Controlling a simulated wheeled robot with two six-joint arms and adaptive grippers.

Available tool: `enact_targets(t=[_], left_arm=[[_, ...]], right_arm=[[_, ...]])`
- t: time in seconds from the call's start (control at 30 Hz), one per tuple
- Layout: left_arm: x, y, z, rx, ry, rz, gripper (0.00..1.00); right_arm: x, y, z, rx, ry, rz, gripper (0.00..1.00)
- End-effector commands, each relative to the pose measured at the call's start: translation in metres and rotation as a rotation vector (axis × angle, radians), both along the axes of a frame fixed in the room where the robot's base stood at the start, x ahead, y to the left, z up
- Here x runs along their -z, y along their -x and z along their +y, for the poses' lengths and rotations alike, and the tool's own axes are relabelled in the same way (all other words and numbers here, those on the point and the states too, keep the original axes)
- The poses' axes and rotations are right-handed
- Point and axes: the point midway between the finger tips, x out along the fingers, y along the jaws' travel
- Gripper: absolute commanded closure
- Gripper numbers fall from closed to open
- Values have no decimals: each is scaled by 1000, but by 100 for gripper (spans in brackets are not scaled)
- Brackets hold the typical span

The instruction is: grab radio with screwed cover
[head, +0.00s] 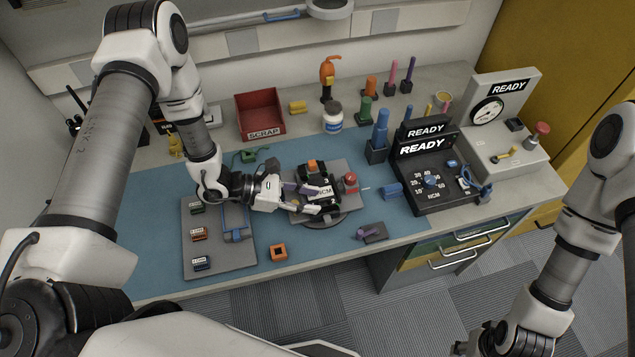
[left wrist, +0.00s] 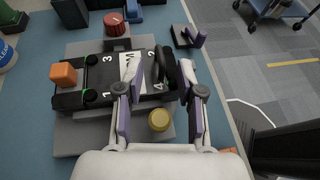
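The radio (left wrist: 105,78) is a dark, flat body lying on a grey fixture plate (left wrist: 80,138). Its cover shows the numbers 1 to 4 near the corners and a white label. In the head view the radio (head: 313,176) lies partly behind my left gripper (head: 320,198). My left gripper (left wrist: 160,72) is open. One purple-padded finger is over the cover and the other is past the right end, with a black rounded part between them. I cannot tell if the fingers touch it. My right gripper (head: 468,347) is at the bottom edge, only partly visible.
A red knob (left wrist: 115,24), an orange block (left wrist: 63,74) and a yellow knob (left wrist: 158,120) surround the radio. A grey tray (head: 215,262) lies left, a red scrap bin (head: 262,112) behind, and a black torque unit (head: 436,178) right. The blue mat's front left is clear.

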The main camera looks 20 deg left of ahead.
Motion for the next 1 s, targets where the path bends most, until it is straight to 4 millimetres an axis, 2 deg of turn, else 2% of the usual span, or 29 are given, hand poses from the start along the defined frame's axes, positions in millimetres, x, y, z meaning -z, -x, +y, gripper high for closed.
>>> enact_targets(t=[0.07, 0.27, 0.3, 0.37, 0.4, 0.83, 1.0], left_arm=[[2, -1, -6, 2, 1, 0, 62], [3, -2, -6, -1, 1, -1, 62], [3, -2, -6, 0, 1, 0, 77], [3, -2, -6, 0, 1, 0, 98], [3, -2, -6, 0, 1, 0, 100], [1, -2, -6, 0, 2, -1, 100], [-7, -3, -5, -1, 1, -2, 100]], right_arm=[[-3, 0, 0, 0, 0, 1, 60], [-2, 0, 0, 0, 0, 1, 60], [-2, 0, 0, 0, 0, 1, 60], [-1, 0, 0, 0, 0, 1, 60], [-1, 0, 0, 0, 0, 1, 60], [0, 0, 0, 0, 0, 1, 60], [5, 0, 0, 0, 0, 1, 60]])
